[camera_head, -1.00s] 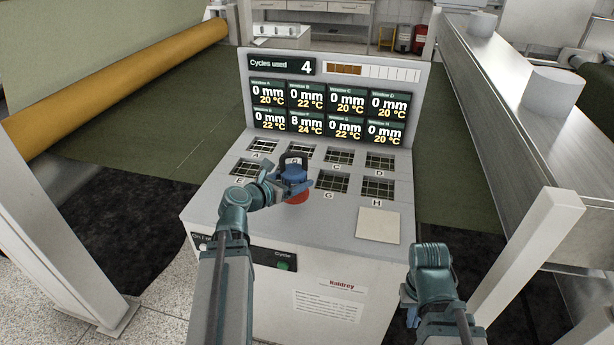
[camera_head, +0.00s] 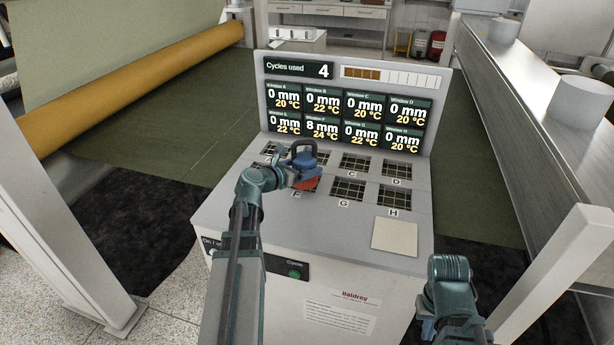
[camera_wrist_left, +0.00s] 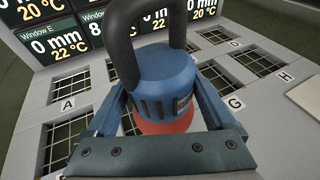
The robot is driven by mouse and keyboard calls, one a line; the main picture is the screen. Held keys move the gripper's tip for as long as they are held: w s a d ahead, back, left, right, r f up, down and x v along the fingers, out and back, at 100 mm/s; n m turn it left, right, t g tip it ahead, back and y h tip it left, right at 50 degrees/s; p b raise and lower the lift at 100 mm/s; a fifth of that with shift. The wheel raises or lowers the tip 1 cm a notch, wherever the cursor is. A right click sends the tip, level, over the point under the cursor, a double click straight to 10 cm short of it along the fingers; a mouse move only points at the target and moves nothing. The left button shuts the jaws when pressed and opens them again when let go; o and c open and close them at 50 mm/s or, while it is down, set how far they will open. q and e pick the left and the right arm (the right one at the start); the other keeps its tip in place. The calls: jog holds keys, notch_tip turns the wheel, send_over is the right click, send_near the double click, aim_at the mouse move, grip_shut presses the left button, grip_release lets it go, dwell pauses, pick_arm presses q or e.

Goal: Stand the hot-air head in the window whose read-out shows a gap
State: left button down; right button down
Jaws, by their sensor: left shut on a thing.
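The hot-air head (camera_head: 303,160) has a blue body, a dark loop handle and a red base. My left gripper (camera_head: 290,172) is shut on its body; in the left wrist view its fingers flank the head (camera_wrist_left: 163,80). The head is upright, its red base (camera_head: 306,183) over window F, mostly covering it. Whether the base touches the panel cannot be told. The window F read-out (camera_head: 322,127) shows 8 mm and 24 °C; the other read-outs show 0 mm. My right gripper (camera_head: 427,328) is low at the right, mostly hidden by its own arm.
The grey panel (camera_head: 240,212) has several gridded windows, including G (camera_head: 348,189) and H (camera_head: 394,198). A pale square plate (camera_head: 395,235) lies at its front right. The display board (camera_head: 445,90) rises behind, its counter reading 4. A green cycle button (camera_head: 295,274) is on the front.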

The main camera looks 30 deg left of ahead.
aim_at(303, 156)
pick_arm(q)
jog(key=shift+w+a+f, duration=0.1)
jog(key=shift+w+a, duration=0.3)
jog(key=shift+w, duration=0.25)
jog(key=shift+w+a, duration=0.4)
jog(key=shift+w, duration=0.2)
jog(key=shift+w+a, duration=0.3)
jog(key=shift+w, duration=0.15)
jog(key=shift+w+a+f, duration=0.15)
jog(key=shift+w+a, duration=0.4)
jog(key=shift+w, duration=0.25)
notch_tip(303, 156, down, 4)
jog(key=b, duration=0.4)
jog(key=shift+s+d+r, duration=0.1)
jog(key=shift+s+r, duration=0.05)
jog(key=shift+r, duration=0.05)
jog(key=shift+f, duration=0.15)
grip_release()
